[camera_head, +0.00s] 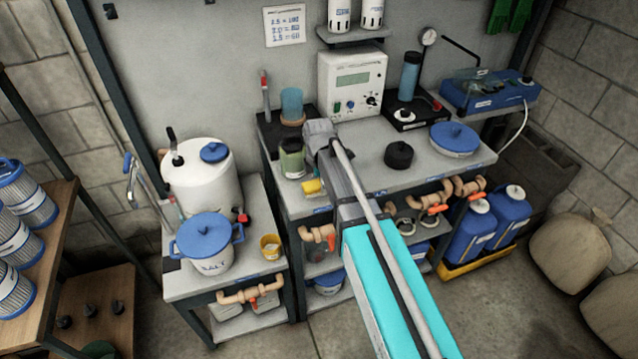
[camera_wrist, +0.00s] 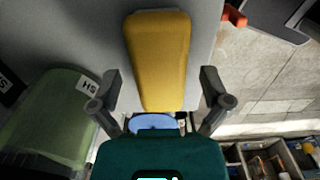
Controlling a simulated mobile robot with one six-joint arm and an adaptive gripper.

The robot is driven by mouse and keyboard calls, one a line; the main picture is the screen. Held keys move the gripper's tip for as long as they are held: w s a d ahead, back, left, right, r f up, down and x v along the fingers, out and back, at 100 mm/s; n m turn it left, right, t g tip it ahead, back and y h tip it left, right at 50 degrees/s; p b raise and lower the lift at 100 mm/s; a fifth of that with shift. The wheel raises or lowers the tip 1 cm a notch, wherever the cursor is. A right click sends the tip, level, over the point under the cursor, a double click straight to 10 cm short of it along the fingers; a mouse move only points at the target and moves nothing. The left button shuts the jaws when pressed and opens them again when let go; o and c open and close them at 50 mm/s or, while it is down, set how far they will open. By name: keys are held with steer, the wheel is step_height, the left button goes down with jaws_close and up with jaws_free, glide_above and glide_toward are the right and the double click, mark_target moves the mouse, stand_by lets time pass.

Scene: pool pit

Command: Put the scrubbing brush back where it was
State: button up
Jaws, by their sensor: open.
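A yellow block-shaped thing, which looks like the scrubbing brush (camera_head: 313,187), lies at the front left edge of the grey workbench (camera_head: 365,170). In the wrist view, the yellow brush (camera_wrist: 158,50) lies straight ahead, its long side running away from me. My gripper (camera_wrist: 161,88) is open, one finger on each side of the brush's near end, with gaps on both sides. Whether the fingers are level with it I cannot tell. In the head view, my gripper (camera_head: 320,140) is above the bench behind the brush; its fingertips are not clear. Bristles are not visible.
A green jar (camera_head: 292,160) stands close left of the brush and fills the left of the wrist view (camera_wrist: 45,120). A lower side table holds a blue-lidded pot (camera_head: 207,245).

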mark_target(319, 183)
step_height(319, 183, up, 12)
steer(key=p, duration=1.1)
steer(key=shift+s+d+f, duration=0.1)
stand_by(0.7)
steer(key=s+d+m, duration=1.5)
steer(key=m, duration=0.6)
steer(key=shift+s+m, duration=0.25)
steer(key=shift+m, duration=0.05)
